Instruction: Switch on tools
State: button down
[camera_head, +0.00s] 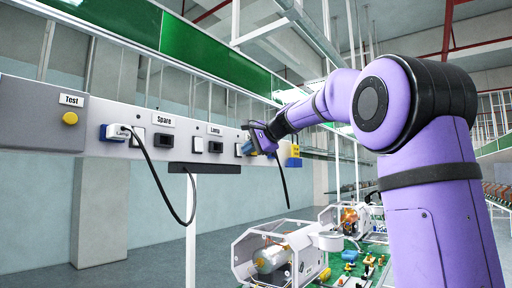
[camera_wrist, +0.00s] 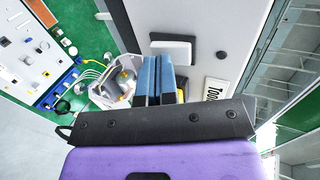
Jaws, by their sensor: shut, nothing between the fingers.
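A grey wall panel (camera_head: 100,132) carries labels, sockets and switches. The label reading "Tools" (camera_wrist: 215,92) shows in the wrist view, to the right of my gripper (camera_wrist: 159,75). The gripper's blue fingers are together and empty. A white and dark rocker switch (camera_wrist: 172,47) sits on the panel just beyond the fingertips; I cannot tell whether they touch it. In the head view my gripper (camera_head: 262,142) is at the panel's right part and hides the Tools area. The switch's on or off state is unclear.
A white plug (camera_head: 117,134) with a hanging black cable sits in a left socket. The "Spare" (camera_head: 163,121) and "Lamp" (camera_head: 215,130) labels and a yellow Test button (camera_head: 70,118) are further left. White-framed machines (camera_head: 275,256) stand below on a green surface.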

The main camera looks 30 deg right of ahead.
jog(key=shift+w+a+f, duration=0.1)
jog(key=shift+w, duration=0.05)
jog(key=shift+w+a+f, duration=0.1)
jog(key=shift+w+f, duration=0.1)
jog(key=shift+f, duration=0.1)
dwell(0.3)
jog(key=shift+a+r, duration=0.1)
jog(key=shift+r, duration=0.9)
